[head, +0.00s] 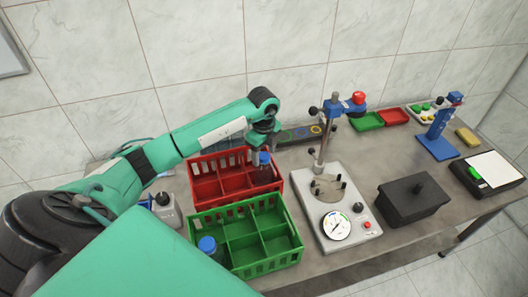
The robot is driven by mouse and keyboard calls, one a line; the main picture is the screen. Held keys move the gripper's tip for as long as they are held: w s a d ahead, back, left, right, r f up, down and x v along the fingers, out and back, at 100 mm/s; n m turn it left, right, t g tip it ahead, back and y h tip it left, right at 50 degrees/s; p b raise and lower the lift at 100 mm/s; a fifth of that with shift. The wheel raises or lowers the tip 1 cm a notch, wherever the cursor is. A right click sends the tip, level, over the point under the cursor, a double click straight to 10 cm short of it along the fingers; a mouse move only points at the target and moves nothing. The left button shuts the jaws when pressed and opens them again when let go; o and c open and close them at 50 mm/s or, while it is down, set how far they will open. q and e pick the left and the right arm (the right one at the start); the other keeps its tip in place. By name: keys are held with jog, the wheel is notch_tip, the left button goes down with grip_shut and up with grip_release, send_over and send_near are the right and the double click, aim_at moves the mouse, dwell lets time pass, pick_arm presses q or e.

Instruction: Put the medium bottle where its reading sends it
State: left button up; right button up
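A bottle with a blue cap (264,159) stands in the back right part of the red crate (208,196). My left gripper (264,147) is directly over this bottle, at its cap; the fingers are too small and dark to tell whether they grip it. A second blue-capped bottle (208,246) is at the front left of the green crate (262,266). I cannot tell by size which bottle is the medium one. A tester (348,205) with a round dial (336,226) and a post stands right of the crates. My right gripper is not in view.
A dark lidded box (412,200) stands right of the tester. Small green (366,122) and red (393,116) trays, a blue stand (438,141) and a black scale-like device (487,174) are farther right. A grey container (164,209) stands left of the crates.

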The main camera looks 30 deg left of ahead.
pick_arm(q)
jog(key=shift+r, duration=0.2)
notch_tip(320, 180, up, 12)
jog(key=b, duration=0.4)
jog(key=shift+f, duration=0.15)
dwell(0.4)
